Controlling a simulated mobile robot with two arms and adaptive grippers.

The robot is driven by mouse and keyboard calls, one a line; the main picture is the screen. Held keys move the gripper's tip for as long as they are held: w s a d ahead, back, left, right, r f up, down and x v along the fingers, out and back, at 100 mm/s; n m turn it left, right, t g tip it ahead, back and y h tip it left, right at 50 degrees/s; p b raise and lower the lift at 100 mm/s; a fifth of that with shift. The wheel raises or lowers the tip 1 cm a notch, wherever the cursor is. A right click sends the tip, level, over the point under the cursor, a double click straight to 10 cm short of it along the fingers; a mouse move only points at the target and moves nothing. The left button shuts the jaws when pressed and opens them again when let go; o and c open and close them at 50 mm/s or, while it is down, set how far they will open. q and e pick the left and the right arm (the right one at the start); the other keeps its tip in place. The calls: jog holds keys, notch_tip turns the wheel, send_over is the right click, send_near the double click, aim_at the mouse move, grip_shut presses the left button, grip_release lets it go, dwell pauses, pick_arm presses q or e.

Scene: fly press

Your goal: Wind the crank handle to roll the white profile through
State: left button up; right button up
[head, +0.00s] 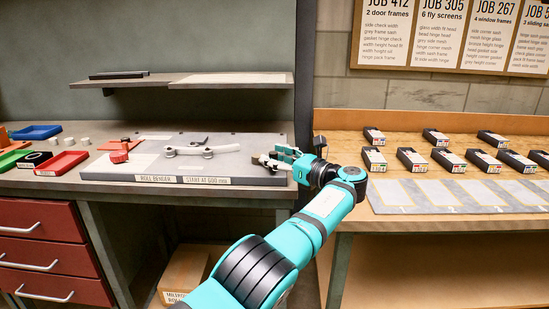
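The roll bender (180,179) is a grey plate with labels on its front edge, lying on the left bench. A pale, slightly bent piece, apparently the white profile (222,149), lies at the rollers in its middle. A red block with a knob (119,153) stands at its left end. My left gripper (268,161) is over the plate's right end, with its fingers pointing left. It is small and partly dark there, so I cannot tell whether it is open or shut. I cannot make out the crank handle clearly. My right gripper is not in view.
Red (62,163) and blue (36,132) trays and small white cylinders sit left of the bender. A shelf (185,80) hangs above it. The right wooden bench (340,140) holds several dark boxes and a numbered grey mat (450,195). A carton (185,271) is below.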

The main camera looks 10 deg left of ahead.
pick_arm(q)
jog(key=shift+w+a, duration=0.1)
jog(key=shift+a, duration=0.2)
notch_tip(320, 180, up, 10)
jog(key=shift+f, duration=0.1)
dwell(0.3)
jog(key=shift+c, duration=0.3)
